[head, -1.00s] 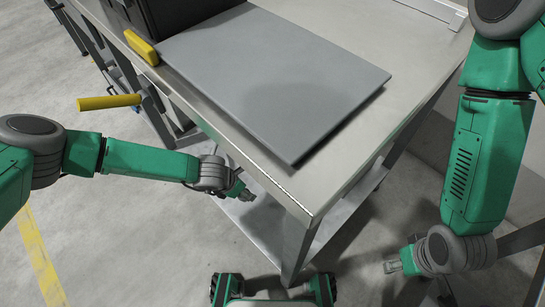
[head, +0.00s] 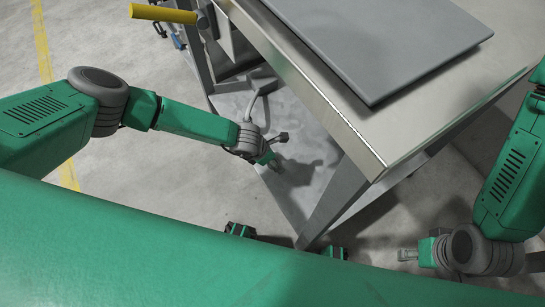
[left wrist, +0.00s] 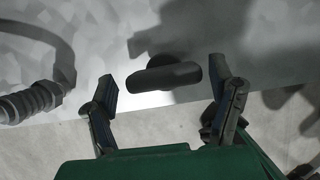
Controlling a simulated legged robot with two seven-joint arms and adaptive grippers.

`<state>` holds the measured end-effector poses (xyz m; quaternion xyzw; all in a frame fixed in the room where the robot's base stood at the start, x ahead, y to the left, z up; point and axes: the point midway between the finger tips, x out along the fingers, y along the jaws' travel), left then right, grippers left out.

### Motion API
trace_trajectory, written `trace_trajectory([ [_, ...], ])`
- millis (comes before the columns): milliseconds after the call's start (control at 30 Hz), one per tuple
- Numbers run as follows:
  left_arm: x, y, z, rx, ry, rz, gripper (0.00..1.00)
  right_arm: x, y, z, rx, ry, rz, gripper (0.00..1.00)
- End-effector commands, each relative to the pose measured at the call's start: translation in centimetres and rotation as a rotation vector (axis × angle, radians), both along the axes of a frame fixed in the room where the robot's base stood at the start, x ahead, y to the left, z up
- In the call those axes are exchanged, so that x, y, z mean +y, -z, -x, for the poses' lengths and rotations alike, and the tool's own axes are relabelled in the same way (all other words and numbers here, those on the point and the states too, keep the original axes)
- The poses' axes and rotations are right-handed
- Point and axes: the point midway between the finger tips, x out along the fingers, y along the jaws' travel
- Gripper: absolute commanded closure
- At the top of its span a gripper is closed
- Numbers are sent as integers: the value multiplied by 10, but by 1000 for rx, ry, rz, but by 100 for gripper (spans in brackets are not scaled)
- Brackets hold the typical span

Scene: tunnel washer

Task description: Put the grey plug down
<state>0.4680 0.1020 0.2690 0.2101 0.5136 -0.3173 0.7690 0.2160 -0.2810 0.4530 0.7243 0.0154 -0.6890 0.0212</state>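A dark grey plug (left wrist: 165,77) with a wide rounded bar and a short stub shows just beyond my left fingertips in the left wrist view. My left gripper (left wrist: 165,95) is open, with one finger to each side of the plug and visible gaps between. In the head view the dark plug (head: 281,138) shows beside my left gripper (head: 268,158), over the grey lower shelf (head: 310,185). I cannot tell whether the plug rests on the shelf. My right gripper (head: 407,255) hangs low at the right, beyond the table corner; its finger opening is unclear.
The metal table (head: 400,145) with a flat grey panel (head: 385,40) stands above and right of my left gripper. A table leg (head: 335,200) is close by. A bent grey hose (left wrist: 35,98) lies left of the plug. A yellow handle (head: 163,13) sticks out at upper left.

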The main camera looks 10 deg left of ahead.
Motion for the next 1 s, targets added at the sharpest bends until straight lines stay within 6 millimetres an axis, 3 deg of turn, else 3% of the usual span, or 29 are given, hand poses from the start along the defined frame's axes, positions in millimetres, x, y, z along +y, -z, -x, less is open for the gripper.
trace_trajectory([
  [333, -1, -10, 1, -2, 1, -3, 22, 0, -5, 0, 0, 0, 0, 60],
  [800, 25, -95, 25, -2, 1, 0, 22, 0, -50, 0, 0, 0, 0, 60],
  [1000, 29, -111, 31, -1, 2, -3, 22, 0, -57, 0, 0, 0, 0, 60],
])
